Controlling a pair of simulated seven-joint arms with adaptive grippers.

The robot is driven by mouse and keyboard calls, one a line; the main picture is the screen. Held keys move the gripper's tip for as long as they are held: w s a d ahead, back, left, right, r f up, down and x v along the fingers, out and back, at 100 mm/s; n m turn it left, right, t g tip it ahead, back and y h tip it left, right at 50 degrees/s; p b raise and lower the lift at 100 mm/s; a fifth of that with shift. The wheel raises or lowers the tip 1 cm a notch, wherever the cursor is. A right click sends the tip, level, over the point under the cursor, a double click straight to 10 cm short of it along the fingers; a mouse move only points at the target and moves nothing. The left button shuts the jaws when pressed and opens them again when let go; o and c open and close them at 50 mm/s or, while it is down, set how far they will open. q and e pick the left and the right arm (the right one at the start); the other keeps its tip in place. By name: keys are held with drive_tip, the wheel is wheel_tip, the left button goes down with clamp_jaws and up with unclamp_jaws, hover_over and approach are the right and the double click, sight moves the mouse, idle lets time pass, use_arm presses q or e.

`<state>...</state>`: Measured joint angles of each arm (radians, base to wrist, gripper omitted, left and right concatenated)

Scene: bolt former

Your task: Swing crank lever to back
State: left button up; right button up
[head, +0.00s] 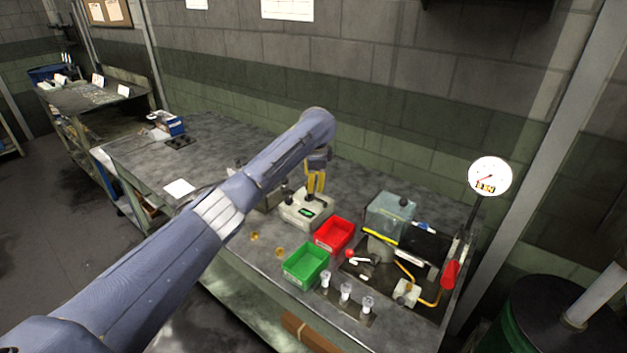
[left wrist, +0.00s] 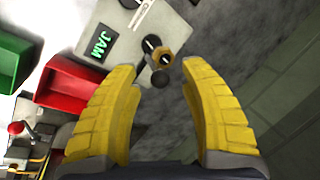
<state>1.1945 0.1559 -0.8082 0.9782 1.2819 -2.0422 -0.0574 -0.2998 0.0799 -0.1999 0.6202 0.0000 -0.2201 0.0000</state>
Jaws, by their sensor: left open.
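The bolt former is a pale box (head: 300,212) with a small green-lit display; in the left wrist view its top (left wrist: 152,22) shows and the display (left wrist: 102,43) reads JAM. Beside it in that view is what looks like the crank lever, with a dark hub, a brass hex part (left wrist: 163,57) and a dark round knob (left wrist: 160,78). My left gripper (head: 315,188) points down over the former, its yellow fingers open and empty. In the left wrist view the fingers (left wrist: 152,72) stand on either side of the knob; contact cannot be told. My right gripper is not in view.
A red bin (head: 334,234) and a green bin (head: 306,264) stand right of the former. Farther right are a clear box (head: 390,214), a red-handled fixture (head: 450,273) and a round gauge (head: 490,177). Small white cups (head: 345,291) line the front edge. The bench's left part is mostly clear.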

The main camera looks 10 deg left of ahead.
use_arm(q)
clamp_jaws()
idle(0.4)
drive_tip(key=shift+w+m, duration=0.1)
drive_tip(key=shift+m, duration=0.2)
drive_tip(key=m, duration=0.1)
drive_tip(key=w+m+h, duration=0.1)
drive_tip(key=m, duration=0.1)
drive_tip(key=shift+d, duration=0.4)
drive_tip(key=m, duration=0.1)
drive_tip(key=w+d+m+h, duration=0.1)
drive_tip(key=m, duration=0.1)
drive_tip(key=shift+d+m, duration=0.1)
drive_tip(key=shift+m, duration=0.2)
drive_tip(key=m, duration=0.1)
drive_tip(key=d+m+h, duration=0.1)
drive_tip(key=m, duration=0.1)
drive_tip(key=shift+w+d, duration=0.15)
drive_tip(key=shift+d+f+m+g+h, duration=0.1)
drive_tip(key=shift+d+m+g+h, duration=0.3)
drive_tip(key=shift+m, duration=0.75)
drive_tip(key=shift+d+m+g+h, duration=0.25)
drive_tip(key=shift+d+m, duration=0.2)
drive_tip(key=shift+m, duration=0.7)
drive_tip(key=c, duration=0.9)
unclamp_jaws()
